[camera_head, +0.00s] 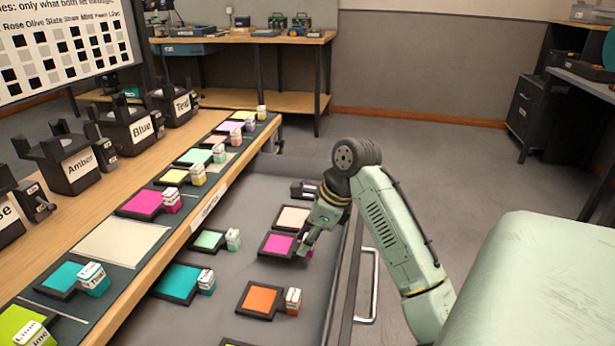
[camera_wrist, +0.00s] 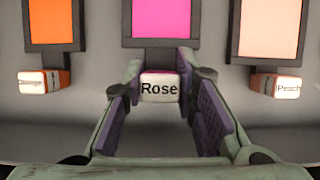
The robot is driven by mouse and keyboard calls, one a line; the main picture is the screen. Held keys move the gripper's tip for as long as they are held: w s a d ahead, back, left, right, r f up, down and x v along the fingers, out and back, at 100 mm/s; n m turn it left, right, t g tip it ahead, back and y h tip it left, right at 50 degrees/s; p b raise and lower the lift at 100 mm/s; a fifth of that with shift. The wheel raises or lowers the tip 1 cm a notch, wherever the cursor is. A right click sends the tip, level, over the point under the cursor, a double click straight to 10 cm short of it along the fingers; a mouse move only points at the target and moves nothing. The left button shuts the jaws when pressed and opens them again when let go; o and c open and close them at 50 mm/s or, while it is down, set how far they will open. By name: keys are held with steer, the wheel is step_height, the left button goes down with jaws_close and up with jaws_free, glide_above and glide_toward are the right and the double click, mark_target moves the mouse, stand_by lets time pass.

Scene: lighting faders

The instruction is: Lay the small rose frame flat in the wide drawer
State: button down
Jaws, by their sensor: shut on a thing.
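The small rose frame (camera_head: 278,244) has a bright pink pane in a dark border and a white-and-pink block labelled "Rose" (camera_wrist: 160,88). It is over the grey floor of the wide open drawer (camera_head: 325,205) and looks level. I cannot tell whether it touches the floor. My gripper (camera_head: 307,246) reaches down into the drawer. In the wrist view my gripper (camera_wrist: 160,76) is shut on the Rose block, with one finger on each side. The pink pane extends beyond the block.
In the drawer, an orange frame (camera_head: 260,299) lies in front, a peach frame (camera_head: 292,217) behind, and green and teal frames to the left. A larger pink frame (camera_head: 143,203) lies on the bench strip. Bare drawer floor shows between frames.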

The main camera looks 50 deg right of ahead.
steer(key=shift+f+b, duration=0.3)
steer(key=shift+f, duration=1)
steer(key=c, duration=1.2)
jaws_free()
steer(key=shift+r, duration=0.1)
steer(key=p+v, duration=0.3)
steer(key=v, duration=0.3)
steer(key=w+p+v, duration=0.1)
steer(key=p+v, duration=0.2)
steer(key=v, duration=0.3)
steer(key=w+a+r+p+v, duration=0.1)
steer(key=p+v, duration=0.3)
steer(key=v, duration=0.2)
steer(key=shift+a+r, duration=0.1)
steer(key=shift+r, duration=0.1)
steer(key=shift+f, duration=0.1)
